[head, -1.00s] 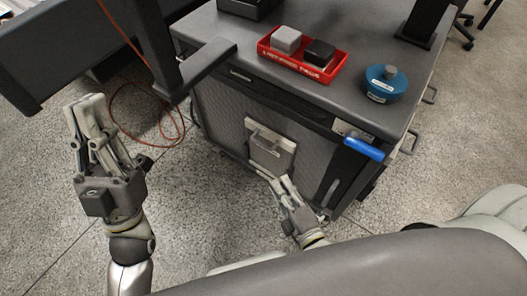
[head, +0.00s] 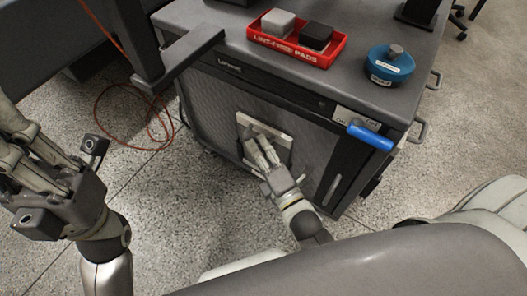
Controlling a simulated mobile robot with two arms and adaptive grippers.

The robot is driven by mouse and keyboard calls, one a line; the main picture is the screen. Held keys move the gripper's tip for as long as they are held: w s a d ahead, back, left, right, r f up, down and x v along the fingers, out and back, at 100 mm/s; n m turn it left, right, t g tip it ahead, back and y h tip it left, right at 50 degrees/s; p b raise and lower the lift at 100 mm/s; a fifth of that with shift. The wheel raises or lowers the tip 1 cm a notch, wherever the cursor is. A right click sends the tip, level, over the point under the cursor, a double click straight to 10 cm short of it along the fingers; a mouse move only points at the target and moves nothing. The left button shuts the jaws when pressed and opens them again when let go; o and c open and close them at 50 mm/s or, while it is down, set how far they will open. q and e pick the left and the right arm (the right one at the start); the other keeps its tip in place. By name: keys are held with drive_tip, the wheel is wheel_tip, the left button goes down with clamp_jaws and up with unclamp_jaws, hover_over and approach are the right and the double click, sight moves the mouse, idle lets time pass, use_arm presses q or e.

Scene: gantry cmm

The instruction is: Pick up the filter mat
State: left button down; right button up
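A light grey panel with a pale bar handle (head: 268,131) sits on the front of the dark cabinet; it may be the filter mat, but I cannot be sure. My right gripper (head: 262,148) is at this panel, its fingertips over or just below the bar and covering the panel's middle. I cannot tell whether its fingers touch or hold the bar. My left gripper (head: 15,150) is at the left edge, over the floor, away from the cabinet, with its fingers partly cut off by the frame.
The cabinet top (head: 340,85) carries a red tray (head: 290,52) with a light and a dark pad, and a blue round container (head: 389,66). A blue handle (head: 370,136) juts from the cabinet's upper front. An orange cable (head: 128,142) lies on the floor at left.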

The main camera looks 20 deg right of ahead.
drive_tip(key=shift+w+a, duration=0.15)
drive_tip(key=shift+w, duration=0.8)
drive_tip(key=shift+r, duration=0.1)
clamp_jaws()
drive_tip(key=shift+r, duration=0.1)
